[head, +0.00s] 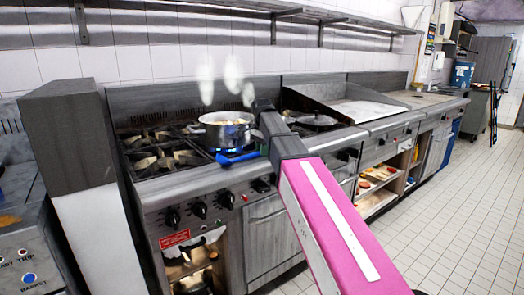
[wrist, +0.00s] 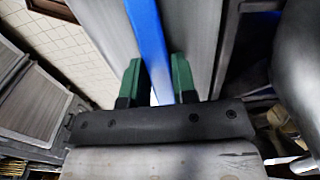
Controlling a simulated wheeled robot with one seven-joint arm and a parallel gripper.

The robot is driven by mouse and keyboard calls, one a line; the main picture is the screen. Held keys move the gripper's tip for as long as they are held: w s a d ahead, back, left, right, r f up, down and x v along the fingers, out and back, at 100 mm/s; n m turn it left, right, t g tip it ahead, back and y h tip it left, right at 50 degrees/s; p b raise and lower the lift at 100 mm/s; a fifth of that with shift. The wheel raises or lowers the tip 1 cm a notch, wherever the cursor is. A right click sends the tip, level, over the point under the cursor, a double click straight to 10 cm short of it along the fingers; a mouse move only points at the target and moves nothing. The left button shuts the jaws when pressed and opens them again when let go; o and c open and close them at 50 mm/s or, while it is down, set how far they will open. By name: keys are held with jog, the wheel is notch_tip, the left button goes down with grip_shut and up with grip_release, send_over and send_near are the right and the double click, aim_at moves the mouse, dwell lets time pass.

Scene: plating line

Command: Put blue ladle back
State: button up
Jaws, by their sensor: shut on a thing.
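The blue ladle shows in the wrist view as a long flat blue handle (wrist: 149,40) running up between the two green fingers of my gripper (wrist: 157,78). The fingers are shut on the handle. In the head view a blue bar, which looks like the ladle's handle (head: 236,158), shows low in front of the pot, close to the hob's front edge. The fingers are hidden there behind my dark wrist and pink arm. The ladle's bowl cannot be made out in either view.
A steaming pot (head: 226,130) stands on the gas range (head: 172,180), with a blue glow beneath it. A dark pan (head: 314,120) sits to its right, beside a griddle (head: 357,110). A wall shelf (head: 235,8) runs above. The tiled floor (head: 450,200) at right is clear.

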jog(key=shift+f, duration=0.1)
jog(key=o, duration=0.9)
notch_tip(320, 180, up, 12)
jog(key=shift+r, duration=0.15)
